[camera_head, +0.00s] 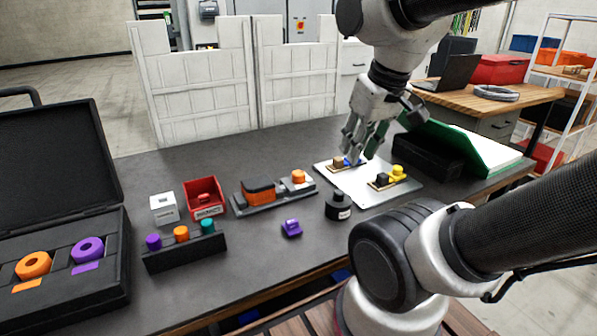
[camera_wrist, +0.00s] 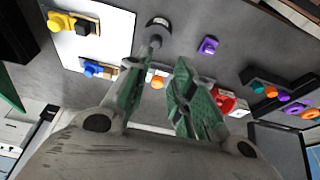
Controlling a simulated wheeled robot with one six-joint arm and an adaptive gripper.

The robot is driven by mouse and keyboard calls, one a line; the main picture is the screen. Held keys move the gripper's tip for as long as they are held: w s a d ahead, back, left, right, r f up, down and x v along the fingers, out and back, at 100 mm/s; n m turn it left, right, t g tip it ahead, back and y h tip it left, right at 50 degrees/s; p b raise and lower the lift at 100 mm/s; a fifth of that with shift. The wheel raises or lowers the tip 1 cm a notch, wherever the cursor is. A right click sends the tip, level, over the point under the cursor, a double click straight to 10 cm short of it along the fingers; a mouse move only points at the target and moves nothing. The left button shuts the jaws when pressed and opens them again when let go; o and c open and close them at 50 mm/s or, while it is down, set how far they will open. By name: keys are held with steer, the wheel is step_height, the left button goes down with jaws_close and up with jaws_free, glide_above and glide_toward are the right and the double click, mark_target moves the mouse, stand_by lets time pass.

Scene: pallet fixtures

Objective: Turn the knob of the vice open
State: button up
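The likely vice (camera_head: 262,203) is a long dark base on the table, with a black and orange block at its left and an orange knob (camera_head: 298,177) at its right. A silver plate (camera_head: 362,187) to its right carries two small fixtures: one with a blue knob (camera_head: 352,161), one with a yellow knob (camera_head: 397,172). Which fixture is the vice is not certain. My gripper (camera_head: 361,145) is open and empty above the plate, near the blue knob. In the wrist view, the orange knob (camera_wrist: 157,83) shows between my open green-padded fingers (camera_wrist: 157,92), which hide part of its base.
A black round piece (camera_head: 339,206) and a purple piece (camera_head: 291,228) stand in front. A red bin (camera_head: 205,198), white box (camera_head: 164,208) and peg rack (camera_head: 184,247) are left. An open black case (camera_head: 65,290) is far left. A green-lined case (camera_head: 462,148) is right.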

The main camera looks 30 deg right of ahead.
steer(key=o, duration=0.4)
steer(key=w, duration=0.1)
steer(key=w+f+g, duration=0.1)
steer(key=w+f, duration=0.1)
steer(key=shift+w+a+f+g, duration=0.1)
steer(key=shift+a+f+g, duration=0.05)
steer(key=shift+a+g, duration=0.2)
steer(key=n+g, duration=0.2)
steer(key=n, duration=1.1)
glide_above(299, 172)
step_height(299, 172, down, 4)
steer(key=shift+f, duration=0.25)
steer(key=shift+n, duration=0.8)
steer(key=shift+f, duration=0.15)
step_height(299, 172, down, 7)
steer(key=shift+f, duration=0.2)
steer(key=shift+c, duration=0.2)
